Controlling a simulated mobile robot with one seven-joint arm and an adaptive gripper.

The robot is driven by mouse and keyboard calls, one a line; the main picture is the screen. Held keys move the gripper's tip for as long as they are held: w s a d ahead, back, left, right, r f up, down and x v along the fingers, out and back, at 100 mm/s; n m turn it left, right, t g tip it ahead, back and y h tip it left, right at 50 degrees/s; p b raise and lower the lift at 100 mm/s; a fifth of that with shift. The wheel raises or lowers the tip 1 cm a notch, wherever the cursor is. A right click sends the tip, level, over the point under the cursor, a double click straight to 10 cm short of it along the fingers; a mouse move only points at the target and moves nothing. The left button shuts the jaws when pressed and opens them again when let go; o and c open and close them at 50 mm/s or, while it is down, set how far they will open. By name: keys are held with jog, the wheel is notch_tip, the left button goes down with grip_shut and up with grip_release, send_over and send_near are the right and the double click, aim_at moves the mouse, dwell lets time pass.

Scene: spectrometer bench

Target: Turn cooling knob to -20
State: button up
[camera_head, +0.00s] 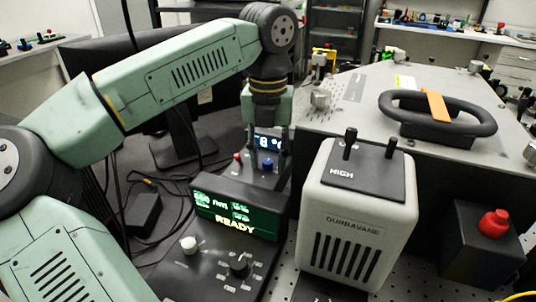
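My gripper (267,148) points down over a small dark control unit behind the green READY display. Its fingers look apart, with the unit's small lit display (267,141) showing between them. That display shows a digit that looks like 8 and a smaller mark, too small to read surely. A blue knob (267,165) sits just below the display, close under the fingertips. I cannot tell whether the fingers touch it. A small red button or knob (237,156) is to its left. No label marks the cooling knob legibly.
In front stands a console with a green READY screen (236,213), a white knob (189,245) and a black knob (239,266). A white OURRAVANE box (350,225) stands close on the right. A red button (494,223) is farther right. Cables (165,205) lie left.

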aim_at(268, 161)
jog(key=shift+r, duration=0.1)
notch_tip(268, 161, up, 12)
dwell(0.6)
